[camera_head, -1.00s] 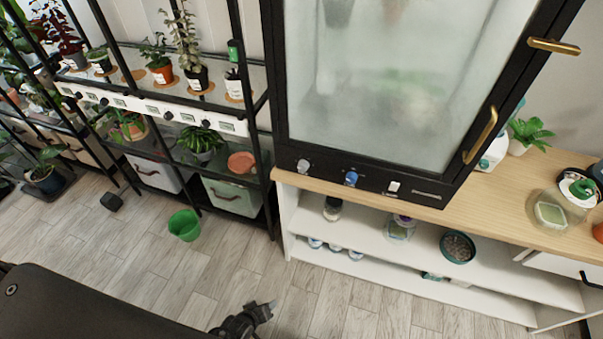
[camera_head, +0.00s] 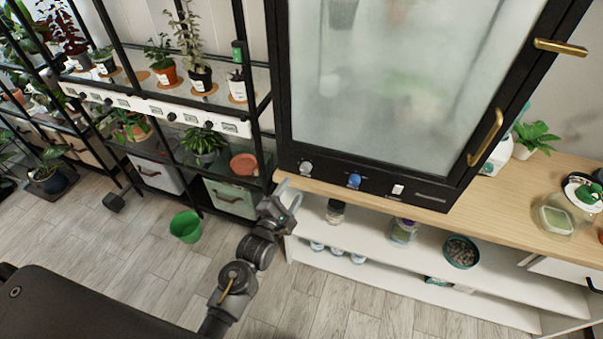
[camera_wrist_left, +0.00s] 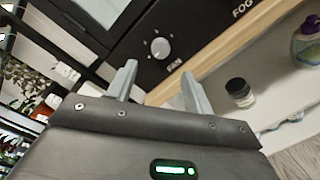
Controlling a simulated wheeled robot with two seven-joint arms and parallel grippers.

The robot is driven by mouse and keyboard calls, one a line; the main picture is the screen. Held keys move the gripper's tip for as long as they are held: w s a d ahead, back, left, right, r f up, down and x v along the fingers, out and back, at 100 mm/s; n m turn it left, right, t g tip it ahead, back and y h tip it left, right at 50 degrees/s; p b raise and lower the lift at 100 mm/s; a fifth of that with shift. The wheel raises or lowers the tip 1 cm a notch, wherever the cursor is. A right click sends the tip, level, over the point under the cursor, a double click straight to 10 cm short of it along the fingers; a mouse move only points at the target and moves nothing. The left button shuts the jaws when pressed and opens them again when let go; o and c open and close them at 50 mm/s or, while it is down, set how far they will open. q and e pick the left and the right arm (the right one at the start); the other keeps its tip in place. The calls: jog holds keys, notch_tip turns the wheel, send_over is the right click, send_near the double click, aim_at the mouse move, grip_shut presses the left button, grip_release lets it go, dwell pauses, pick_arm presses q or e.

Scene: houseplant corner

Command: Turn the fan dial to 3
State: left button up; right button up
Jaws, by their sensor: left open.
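The fan dial (camera_head: 305,167) is a small silver-white round knob at the lower left of the black cabinet front. In the left wrist view the fan dial (camera_wrist_left: 160,47) shows a pointer mark and the label FAN beside it; the numbers around it are too small to read. My left gripper (camera_head: 287,196) is just below and left of the dial, near the wooden top's left end. In the left wrist view my left gripper (camera_wrist_left: 158,74) is open and empty, its two fingers apart, with the dial beyond and between them, not touching. My right gripper is out of view.
A blue knob (camera_head: 354,180) and a white switch (camera_head: 398,189) sit right of the dial on the black glass-fronted cabinet (camera_head: 380,80). The wooden top's edge (camera_head: 400,203) juts below. A black plant rack (camera_head: 264,120) stands close on the left.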

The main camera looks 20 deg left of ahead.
aim_at(304, 171)
pick_arm(q)
jog(key=w, duration=0.5)
jog(key=w+d, duration=0.1)
jog(key=w, duration=0.2)
jog(key=shift+f+p, duration=0.1)
jog(key=shift+p, duration=0.25)
jog(key=c, duration=1)
jog(key=shift+o, duration=0.2)
